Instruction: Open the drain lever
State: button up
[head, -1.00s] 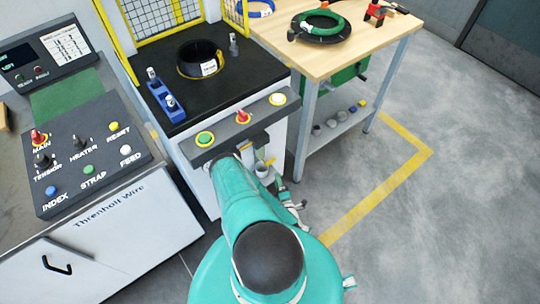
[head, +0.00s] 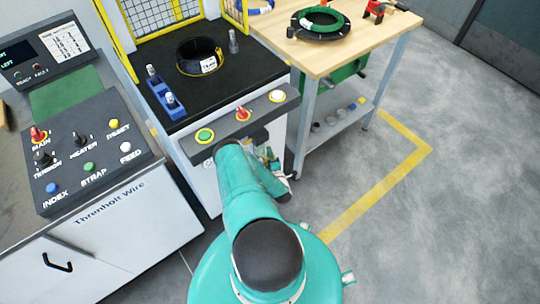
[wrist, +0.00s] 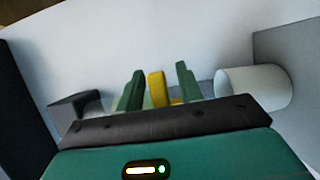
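In the wrist view, a yellow lever (wrist: 157,90) stands between the two green fingers of my gripper (wrist: 160,70). The fingers are apart, with a gap visible on the lever's right and a narrower one on its left. The lever's lower end is hidden behind my gripper's dark front edge. In the head view, my arm covers most of the gripper and the lever at the front of the white machine cabinet (head: 203,180).
A white cylinder (wrist: 255,88) sits close to the right finger, and a dark grey bracket (wrist: 75,102) is to the left. Above in the head view is a button panel (head: 222,132). A wooden workbench (head: 345,58) stands to the right.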

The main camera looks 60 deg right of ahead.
jog(key=shift+c, duration=0.3)
grip_shut()
jog(key=f+m+y, duration=0.1)
jog(key=m, duration=0.2)
jog(key=a+f+m+y, duration=0.1)
jog(key=m+y, duration=0.1)
jog(key=m, duration=0.1)
jog(key=f+m+y, duration=0.1)
jog(key=m+y, duration=0.1)
jog(key=m, duration=0.1)
jog(key=shift+w+a+m+g, duration=0.3)
jog(key=shift+w+m, duration=0.1)
jog(key=m+y, duration=0.1)
jog(key=a+m, duration=0.1)
jog(key=m+t+y, duration=0.1)
jog(key=shift+w+a+f+m+y, duration=0.25)
jog(key=shift+w+m+y, duration=0.05)
jog(key=shift+w, duration=0.1)
dwell(0.5)
